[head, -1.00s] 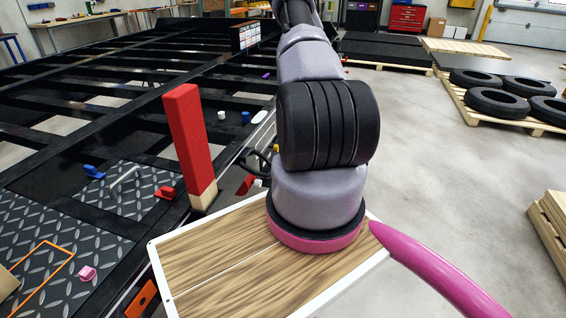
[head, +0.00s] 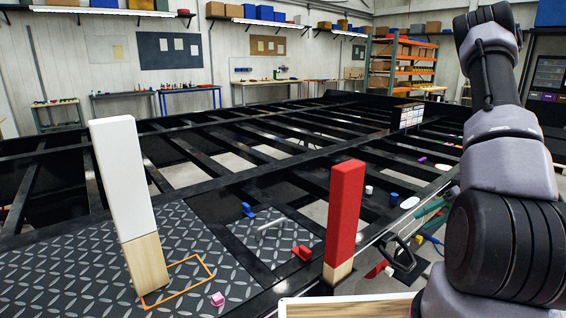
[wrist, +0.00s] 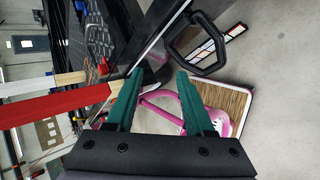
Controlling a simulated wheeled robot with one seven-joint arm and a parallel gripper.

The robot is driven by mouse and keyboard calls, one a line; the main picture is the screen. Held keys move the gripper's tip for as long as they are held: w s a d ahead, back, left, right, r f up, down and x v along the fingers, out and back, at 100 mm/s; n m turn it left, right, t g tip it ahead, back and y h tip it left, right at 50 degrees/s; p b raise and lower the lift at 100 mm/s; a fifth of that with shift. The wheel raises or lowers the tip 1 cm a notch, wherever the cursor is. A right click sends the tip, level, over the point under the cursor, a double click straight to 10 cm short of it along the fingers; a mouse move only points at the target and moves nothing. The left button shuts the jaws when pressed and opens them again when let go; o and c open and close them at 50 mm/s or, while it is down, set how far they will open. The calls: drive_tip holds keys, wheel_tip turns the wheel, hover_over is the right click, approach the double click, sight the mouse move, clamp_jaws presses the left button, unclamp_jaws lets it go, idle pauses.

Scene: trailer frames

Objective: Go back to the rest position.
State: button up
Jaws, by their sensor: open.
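My gripper (wrist: 160,74) shows in the wrist view with its two green fingers spread apart and nothing between them. In the head view my arm stands at the right edge and hides most of the gripper. A black handle (wrist: 197,44) lies ahead of the fingers in the wrist view, apart from them. The same handle (head: 403,262) shows left of my arm in the head view.
A red-and-wood post (head: 345,212) stands left of my arm; a white-and-wood post (head: 128,190) stands farther left on the tread plate (head: 70,262). The black frame (head: 250,185) fills the middle. A wood-topped panel (head: 350,306) lies at the bottom edge.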

drive_tip(key=s+a+r+n+h, duration=0.1)
drive_tip(key=a+r+n, duration=0.35)
drive_tip(key=r, duration=0.25)
drive_tip(key=a+r+n+g+h, duration=0.1)
drive_tip(key=a+r+n, duration=0.2)
drive_tip(key=r+n, duration=0.35)
drive_tip(key=s+a+r+n, duration=0.1)
drive_tip(key=a+r+n, duration=0.3)
drive_tip(key=r, duration=0.3)
drive_tip(key=s+a+r+n+t+h, duration=0.2)
drive_tip(key=s+a+r+n, duration=0.2)
drive_tip(key=n, duration=0.5)
drive_tip(key=s+a+r+n+t+h, duration=0.3)
drive_tip(key=s+a+r+n, duration=0.1)
drive_tip(key=s+r+n, duration=0.4)
wheel_tip(320, 180, up, 4)
drive_tip(key=shift+s+a+f+n+t, duration=0.15)
drive_tip(key=shift+s+f+n+t, duration=0.15)
drive_tip(key=shift+n, duration=0.7)
